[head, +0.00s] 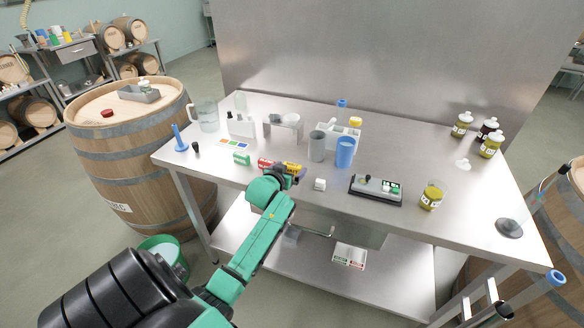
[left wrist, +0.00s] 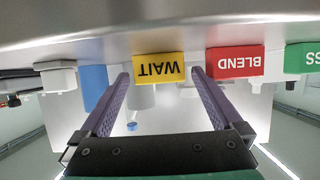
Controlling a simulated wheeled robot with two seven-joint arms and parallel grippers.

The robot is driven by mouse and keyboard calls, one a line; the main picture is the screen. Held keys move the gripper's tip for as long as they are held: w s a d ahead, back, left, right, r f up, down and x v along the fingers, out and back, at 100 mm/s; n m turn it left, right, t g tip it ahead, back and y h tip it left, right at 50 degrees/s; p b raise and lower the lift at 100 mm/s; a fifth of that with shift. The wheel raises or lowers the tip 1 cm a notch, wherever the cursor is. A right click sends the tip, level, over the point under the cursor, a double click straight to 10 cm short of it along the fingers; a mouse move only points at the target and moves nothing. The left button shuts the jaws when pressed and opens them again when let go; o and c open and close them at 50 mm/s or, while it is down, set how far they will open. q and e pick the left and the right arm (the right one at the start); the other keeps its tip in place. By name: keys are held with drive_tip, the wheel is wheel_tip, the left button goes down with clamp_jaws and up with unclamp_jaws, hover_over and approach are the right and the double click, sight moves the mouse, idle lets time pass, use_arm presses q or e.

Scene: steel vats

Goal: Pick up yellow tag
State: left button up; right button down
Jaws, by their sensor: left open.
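The yellow tag (left wrist: 158,66) is a small block marked WAIT, upside down in the left wrist view. In the head view the yellow tag (head: 293,167) stands on the steel table near its front edge. My left gripper (left wrist: 161,75) is open, its two purple fingers reaching either side of the yellow tag, with small gaps visible. In the head view my left gripper (head: 297,178) is right at the tag and partly hides it. No tag is held. My right gripper is not in view.
A red tag marked BLEND (left wrist: 235,62) stands close beside the yellow one, then a green tag (head: 242,158). A grey cup (head: 317,146) and a blue cup (head: 345,152) stand just behind and right. A small white block (head: 320,184) lies to the right.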

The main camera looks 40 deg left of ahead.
use_arm(q)
drive_tip(key=x, duration=0.2)
drive_tip(key=shift+w+f, duration=0.1)
drive_tip(key=shift+w, duration=0.2)
drive_tip(key=shift+s, duration=0.1)
drive_tip(key=c, duration=1.2)
drive_tip(key=shift+c, duration=0.2)
